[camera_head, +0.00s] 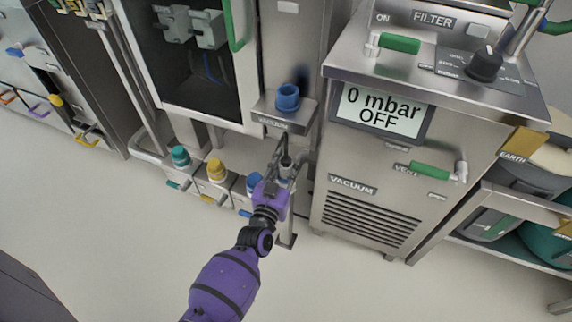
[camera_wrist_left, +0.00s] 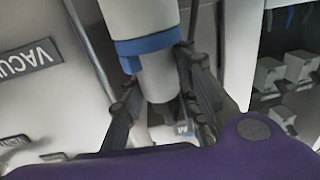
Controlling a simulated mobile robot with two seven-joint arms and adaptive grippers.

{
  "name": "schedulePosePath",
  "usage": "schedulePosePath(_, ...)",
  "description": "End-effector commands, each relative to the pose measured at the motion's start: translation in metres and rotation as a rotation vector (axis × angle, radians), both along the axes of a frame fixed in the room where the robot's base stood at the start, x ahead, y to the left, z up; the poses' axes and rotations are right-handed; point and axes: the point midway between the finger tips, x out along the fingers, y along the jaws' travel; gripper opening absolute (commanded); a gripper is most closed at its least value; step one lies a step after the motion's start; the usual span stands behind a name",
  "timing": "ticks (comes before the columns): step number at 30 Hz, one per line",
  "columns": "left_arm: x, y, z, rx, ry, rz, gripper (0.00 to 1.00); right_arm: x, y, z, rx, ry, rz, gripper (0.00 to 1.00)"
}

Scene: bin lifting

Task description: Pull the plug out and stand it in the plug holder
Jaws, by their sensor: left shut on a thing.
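My left gripper (camera_head: 281,165) comes up from below, in front of the machine's lower front. It is shut on a pale grey plug (camera_head: 286,167), mostly hidden by the fingers in the head view. In the left wrist view, the dark fingers lie on both sides of a whitish cylinder with a blue band (camera_wrist_left: 147,43), which I take as the plug. I cannot tell whether it still sits in a socket. A blue cup (camera_head: 288,97), possibly the plug holder, stands on a small labelled bracket above the gripper. My right gripper is not in view.
The vacuum cabinet (camera_head: 382,190), its display reading 0 mbar OFF, stands close on the right. Teal (camera_head: 180,156), yellow (camera_head: 216,170) and blue (camera_head: 254,182) caps line the low front on the left. A shelf (camera_head: 520,210) stands far right. The floor in front is clear.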

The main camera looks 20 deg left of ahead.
Motion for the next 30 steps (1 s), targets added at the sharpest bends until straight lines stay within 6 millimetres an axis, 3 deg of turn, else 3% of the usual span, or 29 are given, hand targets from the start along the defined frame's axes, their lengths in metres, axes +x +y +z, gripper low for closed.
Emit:
schedulePosePath(12,0.0,0.0,-0.003,0.0,0.001,0.0,0.0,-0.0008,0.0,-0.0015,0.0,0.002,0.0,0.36)
schedulePosePath(13,0.0,0.0,-0.0032,0.0,0.001,0.0,0.31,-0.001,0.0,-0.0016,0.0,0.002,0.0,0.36)
schedulePosePath(17,-0.0001,0.0,-0.0032,0.0,0.001,0.0,0.48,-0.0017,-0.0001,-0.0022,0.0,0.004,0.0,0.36)
schedulePosePath(30,-0.0088,-0.0003,-0.0039,-0.001,0.002,0.0,0.51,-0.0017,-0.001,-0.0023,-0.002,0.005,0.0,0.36)
